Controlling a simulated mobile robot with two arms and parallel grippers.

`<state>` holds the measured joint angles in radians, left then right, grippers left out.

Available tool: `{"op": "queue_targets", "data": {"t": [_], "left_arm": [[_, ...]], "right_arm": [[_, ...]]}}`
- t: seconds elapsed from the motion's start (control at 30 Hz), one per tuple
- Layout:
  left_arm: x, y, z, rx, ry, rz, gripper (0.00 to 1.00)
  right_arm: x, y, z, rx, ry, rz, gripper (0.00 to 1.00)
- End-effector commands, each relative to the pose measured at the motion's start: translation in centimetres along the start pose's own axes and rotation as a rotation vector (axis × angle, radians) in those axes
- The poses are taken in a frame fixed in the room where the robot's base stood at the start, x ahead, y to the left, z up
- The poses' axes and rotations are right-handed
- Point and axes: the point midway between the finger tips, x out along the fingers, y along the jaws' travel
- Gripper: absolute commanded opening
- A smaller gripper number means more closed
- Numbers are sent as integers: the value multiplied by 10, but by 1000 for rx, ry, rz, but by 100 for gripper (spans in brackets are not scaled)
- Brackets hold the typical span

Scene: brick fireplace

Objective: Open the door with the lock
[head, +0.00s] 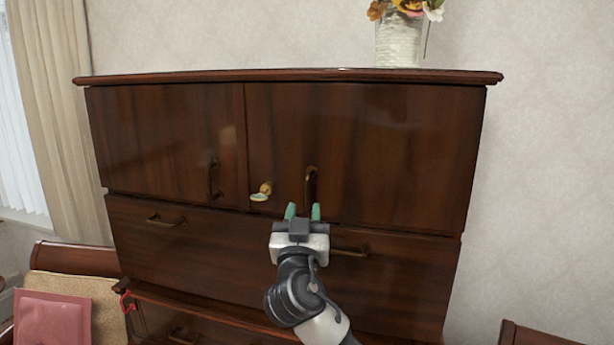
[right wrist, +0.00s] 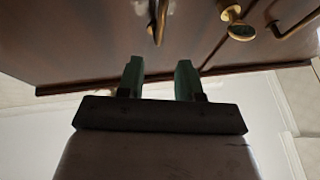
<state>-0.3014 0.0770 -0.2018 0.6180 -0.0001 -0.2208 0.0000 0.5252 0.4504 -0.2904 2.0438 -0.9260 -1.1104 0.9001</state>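A dark wooden cabinet has an upper left door (head: 165,135) and an upper right door (head: 390,150), both closed. A brass lock with a key (head: 262,192) sits low on the right door near its left edge; it also shows in the right wrist view (right wrist: 240,28). The right door's curved handle (head: 311,186) is right of the lock and appears in the right wrist view (right wrist: 157,20). My right gripper (head: 303,211) is just below this handle, its green fingertips apart and nothing between them (right wrist: 160,78). My left gripper is out of view.
The left door has its own handle (head: 213,178). Drawers with handles (head: 165,220) lie below the doors. A vase of flowers (head: 399,42) stands on the cabinet top. A chair with a pink cushion (head: 52,317) is at the lower left, another chair edge (head: 530,335) at the lower right.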

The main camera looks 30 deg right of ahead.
Motion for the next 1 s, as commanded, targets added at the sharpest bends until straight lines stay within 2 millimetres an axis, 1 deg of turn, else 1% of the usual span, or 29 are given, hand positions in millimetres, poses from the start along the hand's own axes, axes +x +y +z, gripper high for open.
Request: {"op": "queue_targets", "data": {"t": [0.03,0.2,0.3,0.4,0.57,0.83,0.87,1.0], "left_arm": [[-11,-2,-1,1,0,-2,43],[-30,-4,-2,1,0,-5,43],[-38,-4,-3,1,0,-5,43],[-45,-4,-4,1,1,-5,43],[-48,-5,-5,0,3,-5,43],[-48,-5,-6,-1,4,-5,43],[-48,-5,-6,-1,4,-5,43],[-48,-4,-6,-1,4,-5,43]], "right_arm": [[13,1,-6,-5,1,3,35],[47,0,-6,-7,1,2,35],[63,1,-4,-6,0,2,35],[75,0,-3,-5,-1,0,35],[85,0,-1,-4,-1,-1,35],[86,0,1,-2,-2,-1,35],[86,0,1,-2,-2,-1,34],[86,0,1,-2,-2,-1,12]]}}
